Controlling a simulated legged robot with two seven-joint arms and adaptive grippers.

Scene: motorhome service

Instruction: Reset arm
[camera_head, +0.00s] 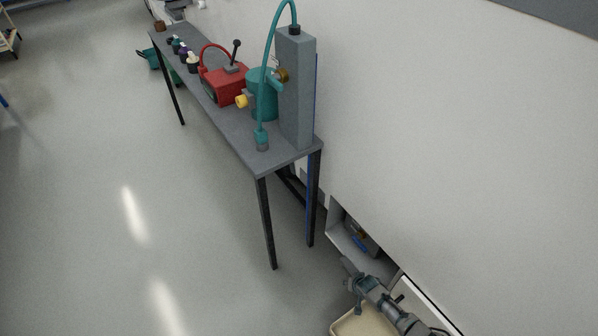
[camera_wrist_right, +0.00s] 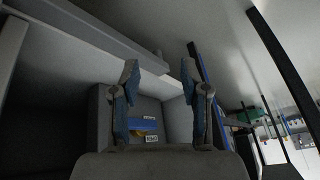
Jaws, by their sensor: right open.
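My right gripper (camera_head: 353,271) is low at the right in the head view, at the mouth of an open compartment (camera_head: 340,231) in the white vehicle wall. In the right wrist view my right gripper (camera_wrist_right: 160,75) is open, its two fingers apart with nothing between them. Past the fingers, inside the compartment, a grey box-like unit (camera_wrist_right: 105,108) carries a blue and yellow part (camera_wrist_right: 143,125) and a small label. My left gripper is not in view.
A narrow grey bench (camera_head: 225,112) stands along the wall, holding a red case (camera_head: 222,84), a teal cylinder (camera_head: 263,98), a tall grey column (camera_head: 296,90) and small bottles. A beige tray (camera_head: 362,324) lies below my right gripper.

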